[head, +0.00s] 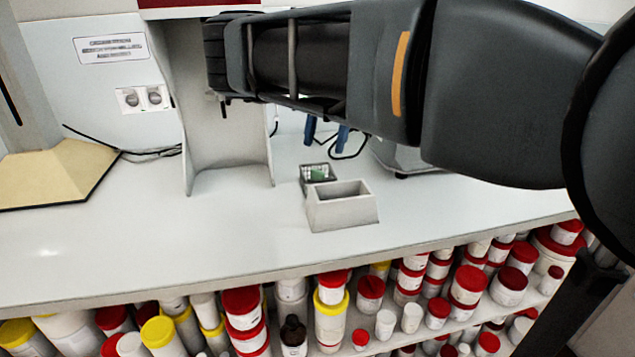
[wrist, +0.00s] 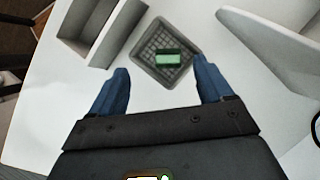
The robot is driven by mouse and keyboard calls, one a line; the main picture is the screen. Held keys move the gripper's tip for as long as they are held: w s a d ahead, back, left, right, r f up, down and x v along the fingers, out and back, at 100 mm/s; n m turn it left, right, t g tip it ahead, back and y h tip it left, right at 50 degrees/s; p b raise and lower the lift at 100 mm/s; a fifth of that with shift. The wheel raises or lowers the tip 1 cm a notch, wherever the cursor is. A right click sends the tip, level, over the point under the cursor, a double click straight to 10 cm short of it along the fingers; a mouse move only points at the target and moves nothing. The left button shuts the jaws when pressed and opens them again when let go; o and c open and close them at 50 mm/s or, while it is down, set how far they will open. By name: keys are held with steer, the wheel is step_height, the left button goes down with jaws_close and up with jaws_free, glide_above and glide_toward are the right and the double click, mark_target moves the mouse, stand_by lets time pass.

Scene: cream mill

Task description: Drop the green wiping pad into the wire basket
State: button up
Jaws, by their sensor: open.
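The green wiping pad (wrist: 169,58) lies inside the small dark wire basket (wrist: 150,72) in the wrist view. In the head view the basket (head: 305,187) stands on the white counter behind a grey box, with the green pad (head: 318,175) showing inside it. My gripper (wrist: 160,80) is open and empty, with its blue fingers apart on either side of the basket in the wrist view. In the head view my gripper (head: 326,132) is above and behind the basket, its upper part hidden by my arm.
A grey open-topped box (head: 342,216) stands right in front of the basket. A curved white panel (head: 228,150) rises to the left, and a grey device (head: 400,158) stands to the right. Cables lie at the back. Shelves of lidded jars are below the counter.

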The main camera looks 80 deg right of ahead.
steer(key=v, duration=0.7)
steer(key=shift+r, duration=0.2)
steer(key=shift+d, duration=0.15)
